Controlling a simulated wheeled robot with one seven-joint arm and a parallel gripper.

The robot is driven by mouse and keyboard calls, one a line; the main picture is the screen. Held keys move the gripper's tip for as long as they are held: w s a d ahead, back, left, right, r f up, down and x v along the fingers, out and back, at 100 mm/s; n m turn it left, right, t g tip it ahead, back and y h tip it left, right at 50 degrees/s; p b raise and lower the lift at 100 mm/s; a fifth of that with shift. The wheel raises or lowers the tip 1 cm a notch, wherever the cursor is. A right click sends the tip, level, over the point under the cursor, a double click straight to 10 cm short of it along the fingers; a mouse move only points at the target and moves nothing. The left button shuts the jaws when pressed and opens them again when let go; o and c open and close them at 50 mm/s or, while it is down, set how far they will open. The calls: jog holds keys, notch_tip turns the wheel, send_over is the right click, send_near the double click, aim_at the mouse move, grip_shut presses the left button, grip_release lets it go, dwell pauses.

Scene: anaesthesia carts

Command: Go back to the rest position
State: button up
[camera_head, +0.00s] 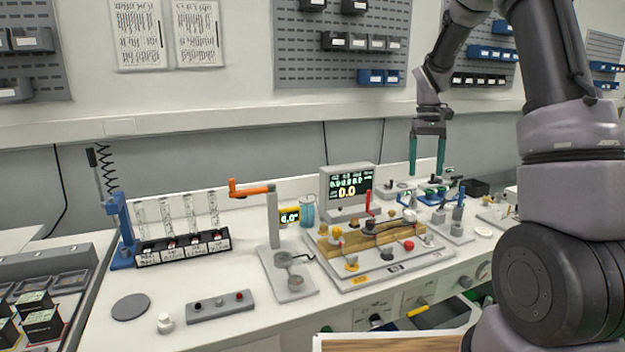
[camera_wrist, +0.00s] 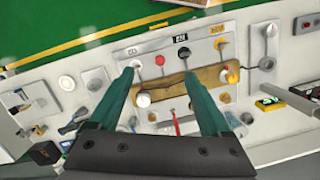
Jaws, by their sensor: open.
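My gripper (camera_head: 427,152) hangs from my raised arm above the right part of the white bench, fingers pointing down. Its two green fingers are apart with nothing between them. In the wrist view my gripper (camera_wrist: 160,84) shows open over a panel board with a wooden block (camera_wrist: 180,86), knobs and plugs. The same board (camera_head: 385,262) stands mid-bench in the head view, with the wooden block across it. My gripper is clear above the bench things and touches none that I can see.
A display box (camera_head: 347,190) stands behind the board. An orange-handled stand (camera_head: 272,225) and a rack of glass tubes (camera_head: 182,247) are to the left. An open drawer (camera_head: 435,322) juts out below the bench front. A grey disc (camera_head: 130,306) lies front left.

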jog(key=s+a+r+m+t+y, duration=0.1)
jog(key=s+a+r+m+t, duration=0.2)
jog(key=s+r, duration=0.9)
jog(key=s+a+r+m+t, duration=0.1)
jog(key=s+r+t, duration=0.1)
jog(key=s, duration=0.4)
jog(key=s+a+r+t+y, duration=0.1)
jog(key=s+a+r+t, duration=0.1)
jog(key=s+t, duration=0.2)
jog(key=s, duration=0.3)
jog(key=shift+r+m, duration=0.4)
